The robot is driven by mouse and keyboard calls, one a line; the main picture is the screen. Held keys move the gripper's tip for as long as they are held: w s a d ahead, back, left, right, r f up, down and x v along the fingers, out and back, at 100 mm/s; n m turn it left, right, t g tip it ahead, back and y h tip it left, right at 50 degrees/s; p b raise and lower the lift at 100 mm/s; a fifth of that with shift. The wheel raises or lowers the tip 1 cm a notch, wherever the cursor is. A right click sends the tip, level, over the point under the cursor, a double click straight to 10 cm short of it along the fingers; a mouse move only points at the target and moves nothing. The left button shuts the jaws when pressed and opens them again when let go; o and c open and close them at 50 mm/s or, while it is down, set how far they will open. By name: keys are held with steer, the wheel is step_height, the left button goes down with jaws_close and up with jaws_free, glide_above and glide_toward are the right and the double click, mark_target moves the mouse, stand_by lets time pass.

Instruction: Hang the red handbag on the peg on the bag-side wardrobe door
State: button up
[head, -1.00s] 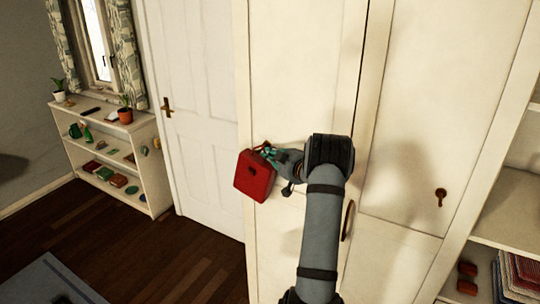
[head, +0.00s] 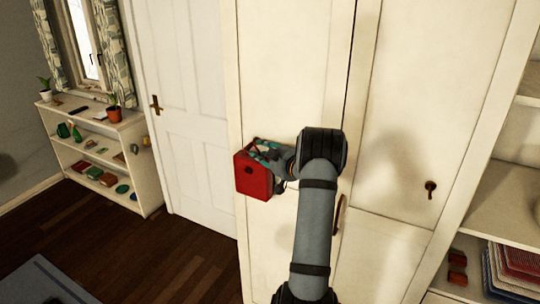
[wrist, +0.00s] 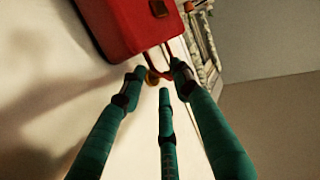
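The red handbag (head: 254,178) is upright against the left wardrobe door (head: 285,70), its front facing left. In the wrist view the bag (wrist: 118,22) fills the top, its red handle (wrist: 168,68) reaching down among my fingertips. A small brass-coloured piece (wrist: 152,78), probably the door's peg, shows by the handle. I cannot tell for sure whether the handle is looped over it. My gripper (head: 268,150) is at the top of the bag. In the wrist view its teal fingers (wrist: 160,78) are spread apart around the handle, with gaps between the tips.
The right wardrobe door has a dark peg (head: 430,188); a curved door handle (head: 339,214) sits between the doors. Open shelves with folded cloths (head: 520,262) are at the right. A white door (head: 185,100) and low shelf (head: 146,165) stand left.

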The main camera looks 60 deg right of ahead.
steer(key=v, duration=1.1)
steer(key=shift+w, duration=0.1)
steer(key=x, duration=1.2)
steer(key=shift+r+p, duration=0.3)
steer(key=shift+p, duration=0.05)
steer(key=shift+a, duration=0.2)
steer(key=shift+r, duration=0.1)
